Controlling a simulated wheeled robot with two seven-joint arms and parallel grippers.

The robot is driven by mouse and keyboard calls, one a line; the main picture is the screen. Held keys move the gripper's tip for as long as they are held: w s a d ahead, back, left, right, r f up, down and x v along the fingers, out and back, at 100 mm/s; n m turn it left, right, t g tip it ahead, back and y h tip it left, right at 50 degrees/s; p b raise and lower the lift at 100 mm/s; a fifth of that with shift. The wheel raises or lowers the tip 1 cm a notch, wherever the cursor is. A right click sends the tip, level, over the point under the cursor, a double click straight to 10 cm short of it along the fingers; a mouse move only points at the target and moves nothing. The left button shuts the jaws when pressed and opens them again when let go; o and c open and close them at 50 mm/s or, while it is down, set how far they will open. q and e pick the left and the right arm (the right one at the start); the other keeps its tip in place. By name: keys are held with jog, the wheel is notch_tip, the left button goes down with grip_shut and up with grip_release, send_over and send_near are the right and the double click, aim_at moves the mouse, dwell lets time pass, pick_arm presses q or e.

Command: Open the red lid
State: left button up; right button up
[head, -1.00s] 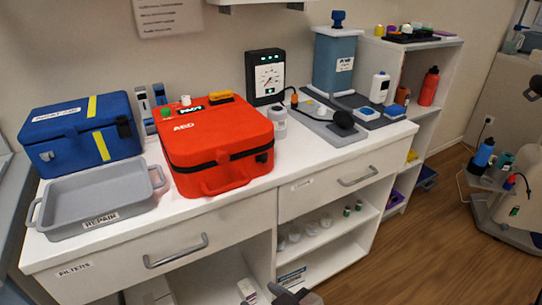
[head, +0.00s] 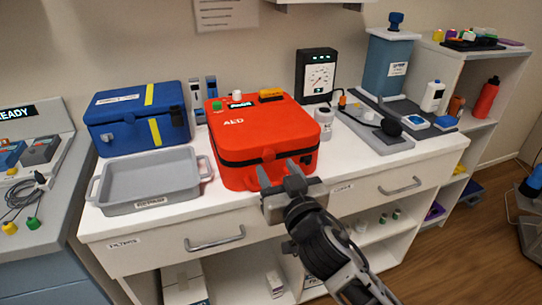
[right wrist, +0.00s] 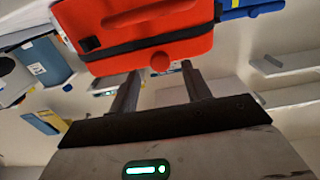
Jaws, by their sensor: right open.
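The red AED case (head: 262,132) stands on the white counter with its red lid (head: 255,122) shut. Small items, one green, one white and one yellow, sit along the lid's back edge. My right gripper (head: 276,172) is open and empty at the front of the case, close to its lower front. In the right wrist view the case (right wrist: 140,32) appears upside down, beyond the two open fingers (right wrist: 158,72). Whether the fingers touch the case I cannot tell. My left gripper is not in view.
A grey tray (head: 150,203) and a blue case (head: 136,117) are left of the red case. A white canister (head: 324,122), a gauge box (head: 317,75) and a grey scale (head: 368,127) stand to the right. Drawer handles (head: 215,240) stick out below the counter.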

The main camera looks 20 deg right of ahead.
aim_at(270, 159)
jog(key=w, duration=0.3)
jog(key=shift+w, duration=0.35)
jog(key=shift+w+a, duration=0.1)
jog(key=shift+w, duration=0.2)
